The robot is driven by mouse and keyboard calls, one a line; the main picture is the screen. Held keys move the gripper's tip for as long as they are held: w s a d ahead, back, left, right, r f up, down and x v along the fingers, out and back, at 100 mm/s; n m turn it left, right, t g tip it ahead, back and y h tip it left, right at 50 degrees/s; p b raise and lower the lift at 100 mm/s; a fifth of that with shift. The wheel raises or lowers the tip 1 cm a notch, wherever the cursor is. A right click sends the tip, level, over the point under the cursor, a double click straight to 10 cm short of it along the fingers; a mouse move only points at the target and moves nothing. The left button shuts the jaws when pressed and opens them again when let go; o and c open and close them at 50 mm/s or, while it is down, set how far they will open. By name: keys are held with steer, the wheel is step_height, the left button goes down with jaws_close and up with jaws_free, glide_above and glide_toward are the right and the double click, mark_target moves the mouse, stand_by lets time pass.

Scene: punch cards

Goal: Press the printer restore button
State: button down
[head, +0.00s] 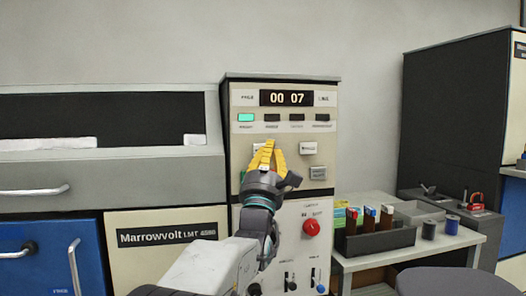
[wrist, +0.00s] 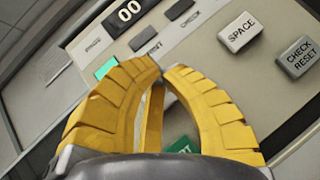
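The printer's cream control panel (head: 285,190) faces me. My gripper (head: 268,144), with yellow ribbed fingers, is in front of its upper button rows. The fingers come together at their tips, hold nothing, and fill the lower middle of the wrist view (wrist: 161,70). A pale button (head: 258,148) shows partly behind the fingertips; its label is hidden, so I cannot tell if it is the restore button or if they touch it. The white SPACE button (wrist: 240,32) and grey CHECK RESET button (wrist: 298,57) are to the right. A green button (wrist: 183,146) is partly hidden between and below the fingers.
The display (head: 286,98) reads 00 07, above a lit green lamp (head: 245,117) and dark lamps. A red knob (head: 311,227) and small levers sit lower on the panel. A side table (head: 375,262) with a card tray (head: 377,243) stands at the right.

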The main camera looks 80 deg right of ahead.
steer(key=shift+d+f+b, duration=0.1)
steer(key=shift+d+b, duration=0.1)
steer(key=shift+b, duration=0.5)
steer(key=shift+w+d+b, duration=0.1)
steer(key=shift+d+b, duration=0.1)
steer(key=shift+b, duration=0.4)
steer(key=shift+w+d+b, duration=0.2)
steer(key=shift+d+b, duration=0.25)
steer(key=shift+b, duration=0.25)
stand_by(1.0)
steer(key=shift+s+a+b, duration=0.15)
steer(key=shift+a+b, duration=0.2)
steer(key=shift+b, duration=0.4)
steer(key=shift+s+a+b, duration=0.1)
steer(key=shift+a+b, duration=0.25)
steer(key=shift+b, duration=0.25)
steer(key=shift+a, duration=0.1)
steer(key=shift+a, duration=0.15)
stand_by(0.7)
